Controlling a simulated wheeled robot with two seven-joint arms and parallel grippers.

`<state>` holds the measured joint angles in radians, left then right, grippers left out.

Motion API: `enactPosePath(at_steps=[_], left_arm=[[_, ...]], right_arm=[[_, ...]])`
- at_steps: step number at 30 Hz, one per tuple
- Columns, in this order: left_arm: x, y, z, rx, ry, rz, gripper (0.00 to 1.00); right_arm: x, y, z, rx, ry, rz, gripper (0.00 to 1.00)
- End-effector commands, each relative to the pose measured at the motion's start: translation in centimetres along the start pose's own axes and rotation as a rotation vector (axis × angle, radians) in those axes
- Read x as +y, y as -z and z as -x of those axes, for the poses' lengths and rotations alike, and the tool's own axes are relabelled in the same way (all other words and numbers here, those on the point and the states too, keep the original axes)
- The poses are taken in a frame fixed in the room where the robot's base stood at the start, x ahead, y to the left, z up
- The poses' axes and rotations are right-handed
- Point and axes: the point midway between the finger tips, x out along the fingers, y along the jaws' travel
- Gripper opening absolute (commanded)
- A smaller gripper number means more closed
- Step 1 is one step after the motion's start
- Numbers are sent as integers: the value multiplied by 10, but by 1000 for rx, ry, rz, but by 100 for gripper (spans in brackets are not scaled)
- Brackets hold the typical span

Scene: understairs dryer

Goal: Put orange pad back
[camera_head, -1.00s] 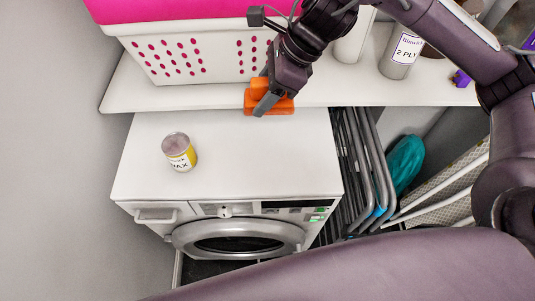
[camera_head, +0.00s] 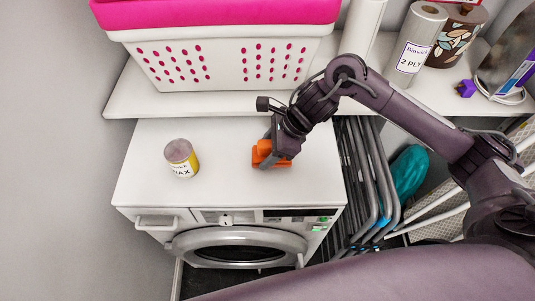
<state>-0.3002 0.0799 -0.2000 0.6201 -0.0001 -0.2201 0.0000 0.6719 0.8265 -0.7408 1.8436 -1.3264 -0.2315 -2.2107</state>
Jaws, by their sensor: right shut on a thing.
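The orange pad (camera_head: 264,158) is at the right part of the white dryer's top (camera_head: 222,186). My right gripper (camera_head: 271,153) comes down from the upper right and is shut on the pad. Its dark fingers hide part of the pad. I cannot tell whether the pad touches the dryer top or is just above it. My left gripper is not in view.
A wax can (camera_head: 182,158) stands on the dryer top to the left. Behind, a white shelf (camera_head: 130,96) holds a white basket (camera_head: 220,62) with pink contents, a paper roll (camera_head: 417,42) and a patterned canister (camera_head: 457,35). Folded metal frames (camera_head: 368,180) stand right of the dryer.

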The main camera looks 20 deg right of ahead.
Motion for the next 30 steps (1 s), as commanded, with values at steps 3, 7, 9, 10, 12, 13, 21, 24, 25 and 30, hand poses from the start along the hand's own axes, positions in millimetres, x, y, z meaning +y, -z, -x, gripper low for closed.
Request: enactPosePath(at_steps=[3, 7, 9, 10, 12, 13, 21, 24, 25, 30], left_arm=[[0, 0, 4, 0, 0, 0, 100], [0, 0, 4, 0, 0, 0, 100], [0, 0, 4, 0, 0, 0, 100], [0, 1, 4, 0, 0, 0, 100], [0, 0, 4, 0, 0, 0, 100], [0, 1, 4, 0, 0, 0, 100], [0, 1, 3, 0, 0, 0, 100], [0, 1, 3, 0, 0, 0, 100], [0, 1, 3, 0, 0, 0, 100], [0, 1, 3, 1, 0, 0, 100]], right_arm=[[1, 10, -16, 1, -5, -4, 26], [0, 14, -24, 0, -1, -2, 26], [0, 14, -24, 0, -1, 0, 26], [0, 14, -24, 0, -1, 0, 26], [0, 14, -24, 0, -1, 0, 26], [0, 14, -24, 0, -1, 0, 26], [0, 14, -24, 0, -1, 0, 76], [0, 14, -24, 0, -1, -1, 76], [0, 14, -24, 0, -1, 0, 76], [0, 14, -22, 0, 0, 0, 76]])
